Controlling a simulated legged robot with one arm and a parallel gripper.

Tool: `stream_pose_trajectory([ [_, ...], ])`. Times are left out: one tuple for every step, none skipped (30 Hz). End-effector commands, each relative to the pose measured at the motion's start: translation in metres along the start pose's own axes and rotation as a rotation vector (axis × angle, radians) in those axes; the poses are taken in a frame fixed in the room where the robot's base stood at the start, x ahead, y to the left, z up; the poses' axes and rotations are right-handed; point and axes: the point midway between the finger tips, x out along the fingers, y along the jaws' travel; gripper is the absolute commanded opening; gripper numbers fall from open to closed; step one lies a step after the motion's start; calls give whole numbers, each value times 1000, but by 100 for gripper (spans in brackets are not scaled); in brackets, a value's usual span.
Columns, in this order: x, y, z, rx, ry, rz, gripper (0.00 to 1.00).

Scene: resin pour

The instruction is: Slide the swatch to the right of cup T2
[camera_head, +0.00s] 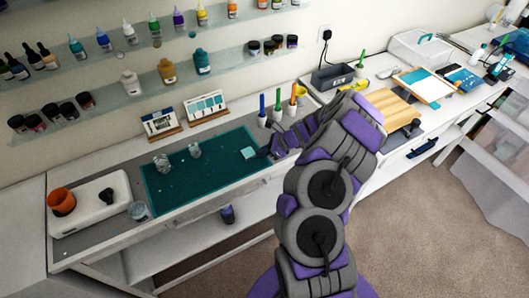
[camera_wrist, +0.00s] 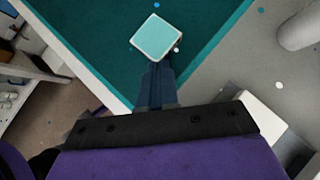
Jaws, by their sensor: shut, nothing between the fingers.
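The swatch (camera_head: 249,153) is a small pale teal square lying flat on the dark green mat (camera_head: 180,190), near its right end. In the wrist view the swatch (camera_wrist: 157,38) lies just beyond my gripper (camera_wrist: 157,68), whose fingers are shut and empty. The fingertips are at its near edge; I cannot tell whether they touch it. In the head view my gripper (camera_head: 266,152) is right of the swatch. Two small clear cups stand on the mat to the left, one (camera_head: 162,161) farther left and one (camera_head: 195,150) nearer the swatch. No label is readable, so I cannot tell which is T2.
Another clear cup (camera_head: 138,211) stands by the mat's left end, beside a white device (camera_head: 88,208) with an orange cup (camera_head: 61,201). Two display cards stand behind the mat. Marker-like bottles (camera_head: 277,105) stand behind my arm. The mat between the cups and swatch is clear.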

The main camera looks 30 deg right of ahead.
Motion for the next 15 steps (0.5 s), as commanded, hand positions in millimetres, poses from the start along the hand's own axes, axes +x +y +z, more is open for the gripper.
stream_pose_trajectory([
  [6, 1, 7, -3, 1, 4, 0],
  [10, 1, 11, -4, 1, 4, 0],
  [16, 2, 17, -4, 2, 5, 0],
  [22, 2, 23, -5, 2, 5, 0],
  [27, 2, 28, -6, 3, 5, 0],
  [35, 2, 35, -5, 3, 4, 0],
  [40, 2, 41, -6, 4, 4, 0],
  [46, 2, 46, -6, 4, 4, 0],
  [53, 3, 53, -7, 5, 4, 0],
  [59, 2, 58, -5, 4, 3, 0],
  [64, 2, 63, -6, 5, 4, 0],
  [71, 2, 70, -5, 5, 3, 0],
  [76, 2, 74, -6, 5, 3, 0],
  [80, 2, 79, -5, 5, 3, 0],
  [86, 2, 84, -6, 5, 4, 0],
])
